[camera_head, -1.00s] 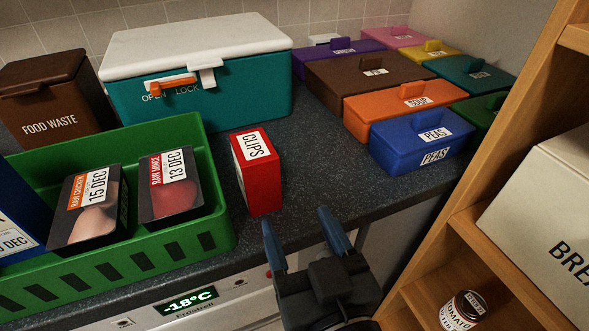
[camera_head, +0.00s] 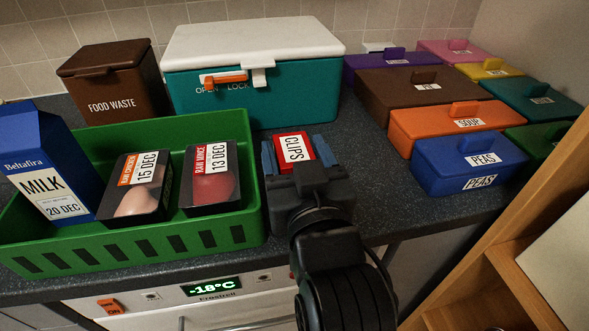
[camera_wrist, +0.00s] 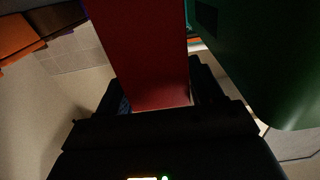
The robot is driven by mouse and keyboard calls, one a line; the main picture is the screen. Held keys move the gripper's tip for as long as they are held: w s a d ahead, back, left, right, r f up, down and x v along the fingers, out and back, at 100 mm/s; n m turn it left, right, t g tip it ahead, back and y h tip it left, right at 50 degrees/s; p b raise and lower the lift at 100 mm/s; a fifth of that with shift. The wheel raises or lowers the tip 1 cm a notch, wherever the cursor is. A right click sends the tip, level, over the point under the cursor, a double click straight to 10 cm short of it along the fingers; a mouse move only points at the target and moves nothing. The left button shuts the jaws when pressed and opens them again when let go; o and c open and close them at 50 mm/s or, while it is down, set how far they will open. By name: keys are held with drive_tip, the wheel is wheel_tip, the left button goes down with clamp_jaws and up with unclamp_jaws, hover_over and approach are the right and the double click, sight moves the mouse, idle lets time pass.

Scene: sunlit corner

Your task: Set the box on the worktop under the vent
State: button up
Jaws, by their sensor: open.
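A red box labelled CLIPS (camera_head: 294,148) stands on the dark speckled worktop (camera_head: 385,215), just right of the green crate. My gripper (camera_head: 294,153) is open, with one blue-grey finger on each side of the box. My gripper hides the box's lower part in the head view. In the wrist view the red box (camera_wrist: 145,60) rises between the two dark fingers (camera_wrist: 155,92). I cannot tell whether either finger touches it. No vent can be made out.
The green crate (camera_head: 130,245) holds a milk carton (camera_head: 45,165) and two dark packs. A teal cooler box (camera_head: 255,100) and a brown food waste bin (camera_head: 112,80) stand behind. Coloured lidded boxes (camera_head: 470,165) fill the right. A wooden shelf (camera_head: 520,200) borders the right side.

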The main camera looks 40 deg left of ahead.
drive_tip(key=shift+w+a, duration=0.3)
drive_tip(key=shift+a, duration=0.05)
drive_tip(key=c, duration=1)
drive_tip(key=shift+o, duration=0.2)
drive_tip(key=shift+r, duration=0.55)
drive_tip(key=r, duration=0.3)
drive_tip(key=shift+d+r, duration=0.2)
drive_tip(key=shift+d, duration=0.2)
drive_tip(key=d+r, duration=0.6)
drive_tip(key=d, duration=0.5)
drive_tip(key=shift+r, duration=0.25)
